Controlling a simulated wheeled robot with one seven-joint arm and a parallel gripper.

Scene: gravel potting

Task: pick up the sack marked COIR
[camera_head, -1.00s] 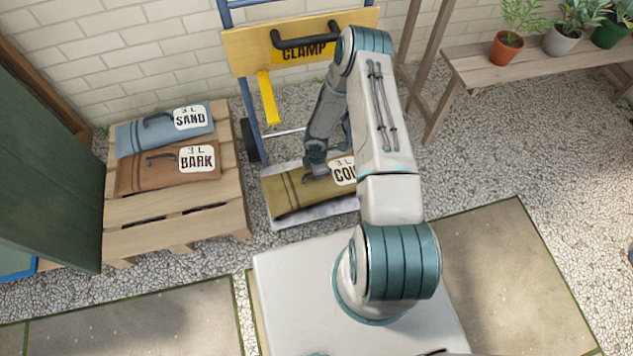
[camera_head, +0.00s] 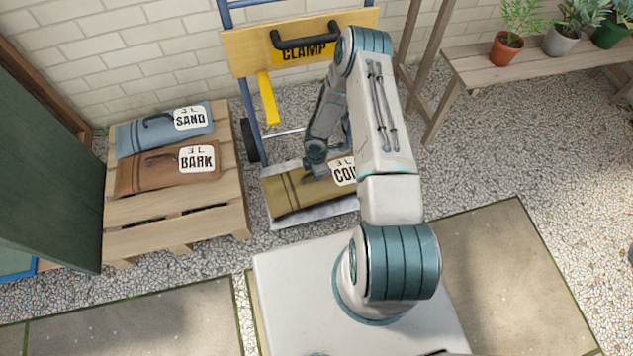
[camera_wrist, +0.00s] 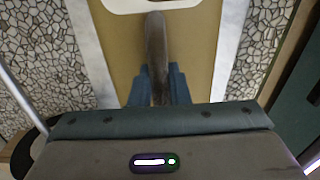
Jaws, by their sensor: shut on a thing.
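The olive-tan sack marked COIR (camera_head: 290,196) lies flat on the metal toe plate (camera_head: 305,222) of a blue hand truck. Its white label is partly hidden by my arm in the head view. In the wrist view the tan sack (camera_wrist: 200,60) fills the middle, with a dark strap handle (camera_wrist: 156,50) running up its centre. My gripper (camera_wrist: 158,85) is shut on the handle, with a blue finger on each side of it. In the head view my gripper (camera_head: 312,172) is over the sack's middle, mostly hidden behind its own wrist. The sack still appears to rest on the plate.
The blue hand truck (camera_head: 228,18) carries a wooden board marked CLAMP (camera_head: 250,50) with a yellow bar (camera_head: 268,98). A pallet (camera_head: 180,215) at left holds the SAND sack (camera_head: 150,135) and BARK sack (camera_head: 140,178). A bench (camera_head: 520,65) with potted plants stands at right.

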